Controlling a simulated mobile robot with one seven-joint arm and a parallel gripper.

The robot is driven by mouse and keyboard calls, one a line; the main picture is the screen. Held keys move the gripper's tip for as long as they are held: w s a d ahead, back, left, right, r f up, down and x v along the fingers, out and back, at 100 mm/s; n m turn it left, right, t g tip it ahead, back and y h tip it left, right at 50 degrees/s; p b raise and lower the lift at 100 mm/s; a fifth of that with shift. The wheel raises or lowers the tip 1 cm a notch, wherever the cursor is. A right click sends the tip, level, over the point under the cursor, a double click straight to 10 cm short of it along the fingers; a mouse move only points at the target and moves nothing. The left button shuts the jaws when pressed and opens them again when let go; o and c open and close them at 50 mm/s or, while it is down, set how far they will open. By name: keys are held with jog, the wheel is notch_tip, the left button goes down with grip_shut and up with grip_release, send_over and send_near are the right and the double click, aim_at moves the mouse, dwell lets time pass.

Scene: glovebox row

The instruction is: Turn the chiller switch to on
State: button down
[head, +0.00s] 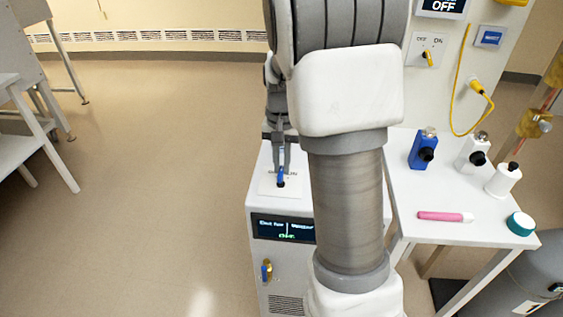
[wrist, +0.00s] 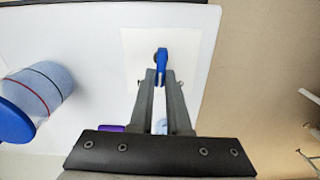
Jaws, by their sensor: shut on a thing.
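The chiller (head: 262,205) is a white cabinet with a dark display on its front, partly hidden behind my arm. On its top lies a pale plate (head: 268,187) with a small blue switch lever (head: 281,178); the lettering on the plate is mostly covered. In the wrist view the blue lever (wrist: 162,58) stands on the white plate (wrist: 190,50). My gripper (head: 281,168) points down from above, its fingers closed around the lever. The wrist view shows the gripper (wrist: 161,76) with the lever's blue end between and beyond the fingertips. I cannot read which position the lever is in.
A side table (head: 465,232) at right holds a blue bottle (head: 421,150), white bottles, a pink tube (head: 444,216) and a teal-lidded jar (head: 520,223). A wall panel above has another switch (head: 428,56). A blue-capped cylinder (wrist: 40,92) lies left in the wrist view.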

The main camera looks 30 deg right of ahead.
jog(key=m+p, duration=0.2)
jog(key=m, duration=0.1)
jog(key=shift+s+d+r, duration=0.1)
jog(key=shift+r, duration=0.05)
jog(key=shift+s+m+p, duration=0.1)
jog(key=shift+m+p, duration=0.45)
jog(key=shift+m, duration=0.45)
jog(key=shift+d, duration=0.1)
jog(key=c, duration=0.9)
grip_release()
notch_tip(320, 180, up, 17)
jog(key=p, duration=0.3)
jog(key=shift+r, duration=0.1)
